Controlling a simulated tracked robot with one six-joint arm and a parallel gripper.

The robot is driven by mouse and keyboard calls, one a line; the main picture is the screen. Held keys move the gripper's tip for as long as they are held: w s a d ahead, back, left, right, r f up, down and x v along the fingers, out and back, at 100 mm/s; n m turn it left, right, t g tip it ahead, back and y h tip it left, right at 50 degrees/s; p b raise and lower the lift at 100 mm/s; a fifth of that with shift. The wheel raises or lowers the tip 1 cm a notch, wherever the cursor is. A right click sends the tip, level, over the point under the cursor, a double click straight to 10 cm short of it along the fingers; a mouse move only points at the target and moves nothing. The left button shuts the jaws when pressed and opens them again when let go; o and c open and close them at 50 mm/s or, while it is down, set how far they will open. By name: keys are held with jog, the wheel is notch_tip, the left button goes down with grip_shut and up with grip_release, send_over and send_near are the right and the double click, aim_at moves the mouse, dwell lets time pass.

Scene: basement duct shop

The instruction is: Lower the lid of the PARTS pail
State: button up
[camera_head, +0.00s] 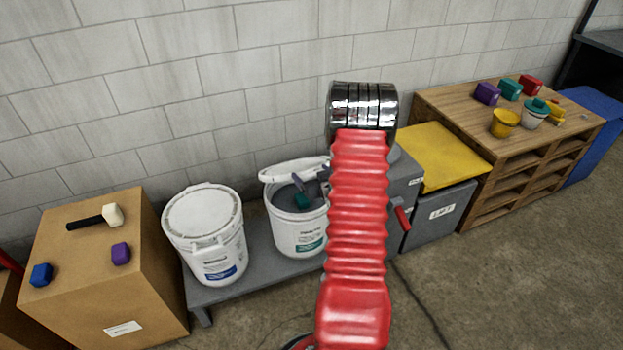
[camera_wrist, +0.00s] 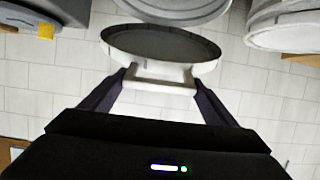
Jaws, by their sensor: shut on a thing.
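A white pail with a green label (camera_head: 299,237) stands on a low grey bench in the head view, its print too small to read. Its white lid (camera_head: 284,169) is raised at the back, and the dark inside shows, with a teal thing (camera_head: 302,200) in it. In the wrist view the lid's dark grey underside (camera_wrist: 160,43) faces me. My gripper (camera_wrist: 160,78) is shut on the white tab at the lid's rim, one dark finger on each side. In the head view my red arm hides the pail's right side and most of the gripper.
A second white pail (camera_head: 212,262) with its lid on stands close at left. A cardboard box (camera_head: 75,300) with a mallet and small blocks is farther left. Grey bins, one with a yellow lid (camera_head: 437,155), and a wooden bench (camera_head: 455,105) stand at right. The floor in front is clear.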

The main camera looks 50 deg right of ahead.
jog(key=o, duration=1.5)
jog(key=shift+r, duration=0.1)
jog(key=v, duration=1.3)
jog(key=shift+s+a, duration=0.2)
jog(key=shift+s, duration=0.1)
jog(key=shift+c, duration=0.3)
